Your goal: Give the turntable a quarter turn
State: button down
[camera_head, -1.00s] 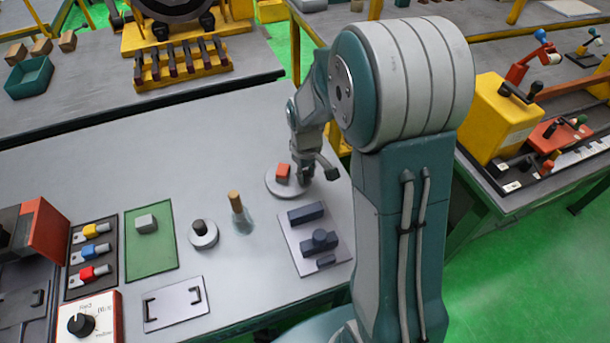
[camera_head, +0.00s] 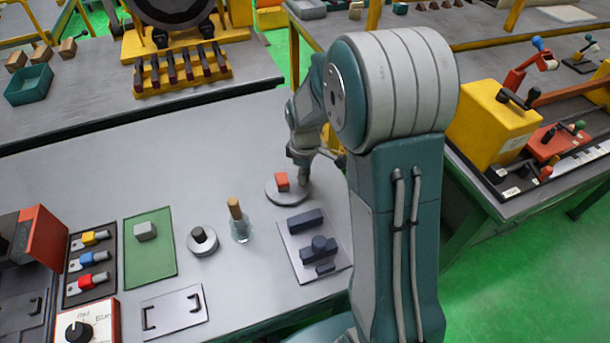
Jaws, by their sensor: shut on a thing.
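The turntable (camera_head: 287,198) is a low round grey disc lying flat on the grey bench, left of my arm. My gripper (camera_head: 304,178) reaches down to the right-hand rim of the turntable, just right of the red block. It is shut on a part of the turntable at that rim. The fingertips are small and partly merge with the grey disc, so the exact grip is hard to see.
In front of the turntable lies a plate with dark blocks (camera_head: 306,218). To its left stand a glass with a wooden-handled tool (camera_head: 237,210), a round grey base with a black knob (camera_head: 200,238) and a green mat (camera_head: 137,262). The bench behind is clear.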

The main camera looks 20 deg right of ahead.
jog(key=shift+w+n, duration=0.25)
jog(key=shift+n, duration=0.35)
dwell(0.3)
jog(key=shift+c, duration=2.2)
grip_release()
notch_tip(320, 180, up, 12)
jog(key=shift+w+f, duration=0.1)
